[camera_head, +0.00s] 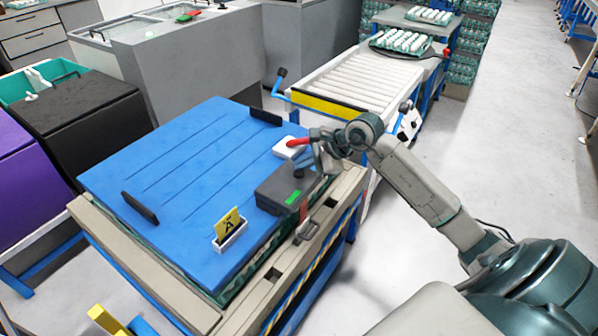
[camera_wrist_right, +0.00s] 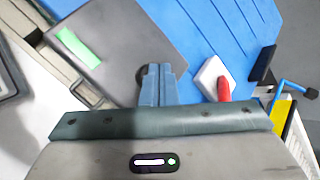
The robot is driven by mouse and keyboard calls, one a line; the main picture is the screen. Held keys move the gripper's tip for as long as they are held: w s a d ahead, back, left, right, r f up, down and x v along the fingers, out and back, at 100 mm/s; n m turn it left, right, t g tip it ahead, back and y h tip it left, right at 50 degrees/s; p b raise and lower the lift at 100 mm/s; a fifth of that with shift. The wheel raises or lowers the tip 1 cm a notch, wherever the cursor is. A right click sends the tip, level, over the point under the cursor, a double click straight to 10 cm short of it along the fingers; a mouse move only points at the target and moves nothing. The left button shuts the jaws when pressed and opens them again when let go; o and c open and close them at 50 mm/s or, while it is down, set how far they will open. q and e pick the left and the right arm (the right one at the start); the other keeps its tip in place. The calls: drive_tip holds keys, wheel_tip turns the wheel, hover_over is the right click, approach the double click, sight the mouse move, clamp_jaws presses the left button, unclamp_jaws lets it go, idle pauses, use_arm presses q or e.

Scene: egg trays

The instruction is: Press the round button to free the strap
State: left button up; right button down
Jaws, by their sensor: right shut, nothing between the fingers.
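A dark grey box (camera_head: 286,187) with a green label sits at the right edge of the blue lid (camera_head: 165,170). A dark round button (camera_head: 299,173) is on the box; in the right wrist view the button (camera_wrist_right: 141,76) is partly hidden behind my fingers. A strap (camera_head: 305,229) hangs from the box's front side over the crate edge. My right gripper (camera_head: 319,164) is shut and empty, its fingertips close to the button; the right wrist view shows the closed fingers (camera_wrist_right: 160,70) beside it. I cannot tell whether they touch. My left gripper is not in view.
A white block (camera_head: 288,147) with a red lever (camera_head: 298,142) stands just behind the box. A yellow card (camera_head: 228,226) stands in a white holder on the lid. Black handles lie at both lid ends. A roller conveyor (camera_head: 360,75) stands behind. Floor is clear at right.

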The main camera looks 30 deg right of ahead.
sight(303, 172)
drive_tip(key=shift+f+b, duration=0.4)
drive_tip(key=shift+b, duration=0.05)
idle(0.3)
drive_tip(key=shift+r, duration=0.15)
drive_tip(key=shift+r+p, duration=0.3)
drive_tip(key=shift+r, duration=0.55)
drive_tip(key=shift+r+p, duration=0.95)
drive_tip(key=shift+r, duration=1.6)
